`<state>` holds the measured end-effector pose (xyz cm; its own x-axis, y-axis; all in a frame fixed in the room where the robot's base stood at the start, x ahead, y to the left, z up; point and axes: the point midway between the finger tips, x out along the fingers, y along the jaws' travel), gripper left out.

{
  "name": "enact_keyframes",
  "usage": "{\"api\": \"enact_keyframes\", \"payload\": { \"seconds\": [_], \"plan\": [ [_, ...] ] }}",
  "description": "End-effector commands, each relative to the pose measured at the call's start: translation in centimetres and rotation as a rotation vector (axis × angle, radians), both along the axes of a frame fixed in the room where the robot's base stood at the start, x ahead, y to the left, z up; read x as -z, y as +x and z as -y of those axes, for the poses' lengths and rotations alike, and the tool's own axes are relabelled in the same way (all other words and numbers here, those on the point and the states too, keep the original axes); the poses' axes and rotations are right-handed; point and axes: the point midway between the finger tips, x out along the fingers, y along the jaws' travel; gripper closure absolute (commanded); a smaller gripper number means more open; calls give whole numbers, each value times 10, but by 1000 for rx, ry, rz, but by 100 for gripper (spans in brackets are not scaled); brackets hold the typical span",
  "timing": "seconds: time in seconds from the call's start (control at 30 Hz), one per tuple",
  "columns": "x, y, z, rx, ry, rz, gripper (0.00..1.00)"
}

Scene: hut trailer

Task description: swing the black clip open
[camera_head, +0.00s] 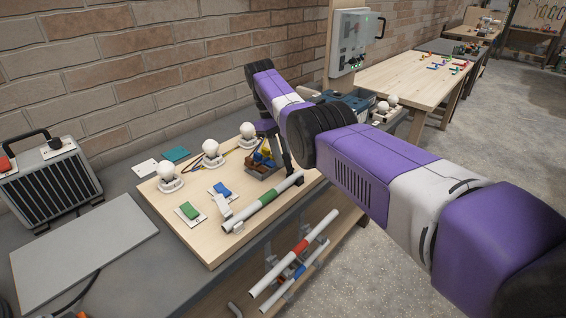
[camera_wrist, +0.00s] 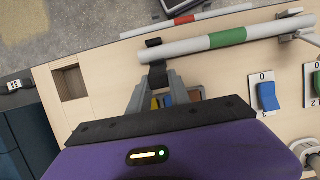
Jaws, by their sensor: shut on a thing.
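The black clip (camera_wrist: 158,74) lies around one end of a white pipe with a green band (camera_wrist: 228,38) in the wrist view. A black part shows on each side of the pipe. My gripper (camera_wrist: 157,84) is shut on the clip's near part, its grey fingers pointing at the pipe. In the head view the pipe (camera_head: 265,198) lies along the front edge of the wooden board (camera_head: 190,240). My gripper (camera_head: 285,165) comes down over its right end, and I cannot make out the clip clearly there.
Three white bulbs (camera_head: 212,148), a green switch (camera_head: 189,210) and a blue switch (camera_head: 222,190) stand on the board. An open wooden box with coloured pieces (camera_head: 262,160) is close behind my gripper. More pipes (camera_head: 300,250) hang below the front edge.

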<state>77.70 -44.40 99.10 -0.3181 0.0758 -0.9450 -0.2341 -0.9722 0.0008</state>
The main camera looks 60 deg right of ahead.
Motion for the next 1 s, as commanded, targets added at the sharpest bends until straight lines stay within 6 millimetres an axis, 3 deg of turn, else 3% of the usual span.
{"api": "enact_keyframes", "payload": {
  "seconds": [0.7, 0.73, 0.83, 1.0],
  "plan": [
    [4, 0, -1, -1, 7, -18, 100],
    [5, 0, -1, -1, 7, -18, 75],
    [4, 0, -1, -1, 7, -18, 55],
    [3, 1, 0, -1, 5, -17, 55]
  ]
}}
